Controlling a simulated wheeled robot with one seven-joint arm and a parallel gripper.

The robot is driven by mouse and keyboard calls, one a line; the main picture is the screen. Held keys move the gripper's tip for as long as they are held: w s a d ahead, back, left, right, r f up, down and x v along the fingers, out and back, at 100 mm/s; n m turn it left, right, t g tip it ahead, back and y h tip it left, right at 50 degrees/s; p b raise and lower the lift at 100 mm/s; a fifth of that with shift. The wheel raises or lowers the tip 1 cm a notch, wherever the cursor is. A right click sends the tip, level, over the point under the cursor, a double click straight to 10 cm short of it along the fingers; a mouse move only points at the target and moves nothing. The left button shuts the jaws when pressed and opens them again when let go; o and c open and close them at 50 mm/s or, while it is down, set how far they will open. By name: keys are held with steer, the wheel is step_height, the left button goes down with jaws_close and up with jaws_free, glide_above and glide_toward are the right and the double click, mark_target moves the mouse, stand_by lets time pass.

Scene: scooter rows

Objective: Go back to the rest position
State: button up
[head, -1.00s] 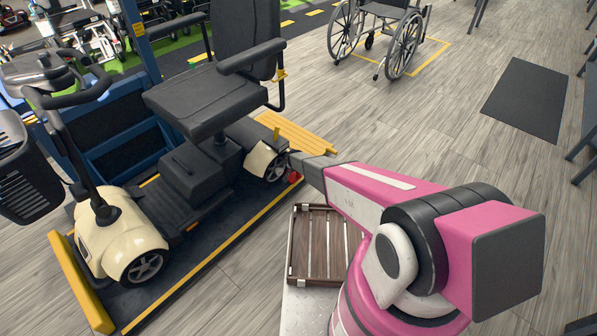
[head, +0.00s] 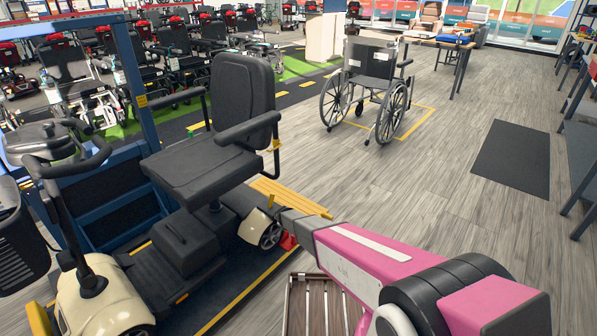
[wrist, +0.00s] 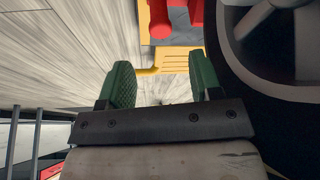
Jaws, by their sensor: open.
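In the wrist view my gripper (wrist: 160,64) is open, its two green-padded fingers apart with nothing between them. A red part (wrist: 178,20) and a yellow slotted plate (wrist: 180,60) lie just beyond the fingertips. A dark wheel (wrist: 285,50) is close on the right. In the head view my pink arm reaches to the rear wheel (head: 262,230) of the cream and black mobility scooter (head: 100,295). A red part (head: 288,241) shows beside that wheel. The fingers themselves are hidden in the head view.
The scooter stands on a dark platform with yellow edges and a blue frame (head: 140,80). A slatted wooden crate (head: 318,305) lies below my arm. A wheelchair (head: 370,88) stands farther back. A dark mat (head: 512,158) lies right. Grey floor (head: 430,190) between them is clear.

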steer(key=s+d+r+n+g, duration=0.1)
steer(key=s+d+r, duration=0.5)
steer(key=d+r, duration=0.35)
steer(key=s+d+r+n+g, duration=0.1)
steer(key=s+d+r, duration=0.6)
steer(key=r, duration=0.4)
steer(key=s+d+r+n+g+y, duration=0.1)
steer(key=s+d+r, duration=0.4)
steer(key=s+r, duration=0.2)
steer(key=s+d+r+n+g, duration=0.1)
steer(key=s+d+r, duration=0.4)
steer(key=s+r, duration=0.2)
steer(key=shift+s+d+r+n+y, duration=0.2)
steer(key=shift+d+r+n+y, duration=0.15)
steer(key=shift+r, duration=0.45)
